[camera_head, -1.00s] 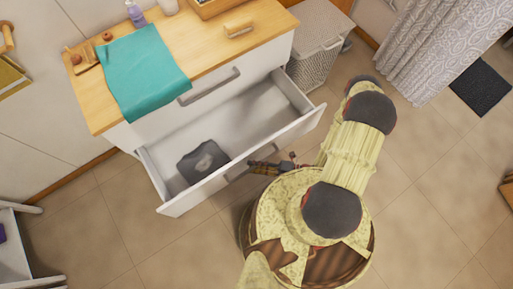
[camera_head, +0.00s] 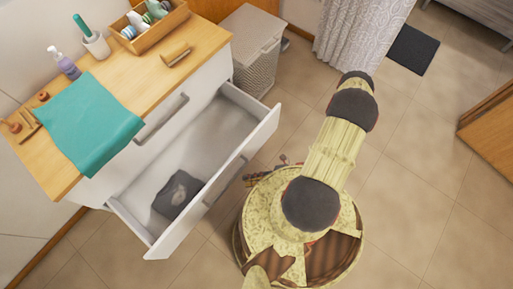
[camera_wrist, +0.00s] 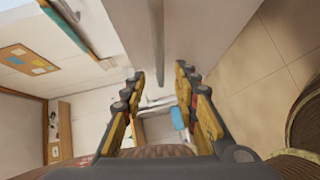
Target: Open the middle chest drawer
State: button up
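The white chest (camera_head: 205,88) stands at left in the head view. Its top drawer, with a grey handle (camera_head: 162,119), is shut. The drawer below it (camera_head: 215,135) is pulled far out, and a dark folded item (camera_head: 177,194) lies inside. This drawer's handle is on the outer front, seen from above and hard to make out. My gripper (camera_head: 268,172) is outside the drawer front, apparently apart from it and partly hidden by my arm. In the wrist view my gripper (camera_wrist: 159,75) has its fingers spread, with nothing held between them. Any lower drawer is hidden.
A teal cloth (camera_head: 88,125), a pump bottle (camera_head: 65,63), a wooden box (camera_head: 150,28) and a wooden brush (camera_head: 176,54) are on the chest top. A lidded white basket (camera_head: 257,65) stands beyond the chest.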

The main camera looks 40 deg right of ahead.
jog(key=shift+v, duration=1.35)
